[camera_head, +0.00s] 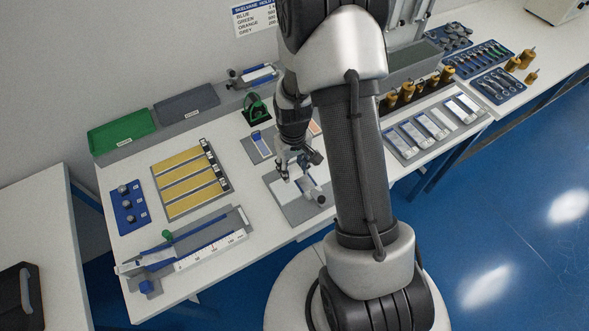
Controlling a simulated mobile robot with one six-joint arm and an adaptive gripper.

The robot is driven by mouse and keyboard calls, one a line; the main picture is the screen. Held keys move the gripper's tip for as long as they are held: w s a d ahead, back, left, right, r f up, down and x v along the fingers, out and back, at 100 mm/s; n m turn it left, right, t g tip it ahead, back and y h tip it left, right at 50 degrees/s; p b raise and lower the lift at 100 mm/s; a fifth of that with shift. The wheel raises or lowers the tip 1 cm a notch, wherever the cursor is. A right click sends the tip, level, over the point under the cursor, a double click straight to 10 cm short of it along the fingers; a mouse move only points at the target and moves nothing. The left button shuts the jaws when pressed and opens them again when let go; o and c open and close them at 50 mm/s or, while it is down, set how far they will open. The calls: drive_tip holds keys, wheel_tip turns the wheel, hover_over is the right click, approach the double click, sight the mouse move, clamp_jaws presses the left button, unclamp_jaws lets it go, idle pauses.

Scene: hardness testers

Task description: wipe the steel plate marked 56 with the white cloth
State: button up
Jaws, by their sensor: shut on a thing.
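My gripper (289,174) points down over a grey plate with a pale surface (292,208) near the front edge of the bench, in the middle of the view. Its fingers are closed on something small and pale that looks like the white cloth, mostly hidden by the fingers. I cannot tell whether it touches the surface below. Several pale steel plates lie in a row on a tray (403,154) to the right, behind my arm. Their markings are too small to read, so I cannot tell which is 56.
A silver and blue device (312,187) stands close right of my gripper. Gold bars (188,181), a blue tray with knobs (128,207) and a long ruler fixture (190,249) lie left. Green (122,132) and grey bins line the back.

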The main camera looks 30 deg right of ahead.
drive_tip(key=shift+r+p, duration=1.3)
drive_tip(key=shift+r, duration=0.8)
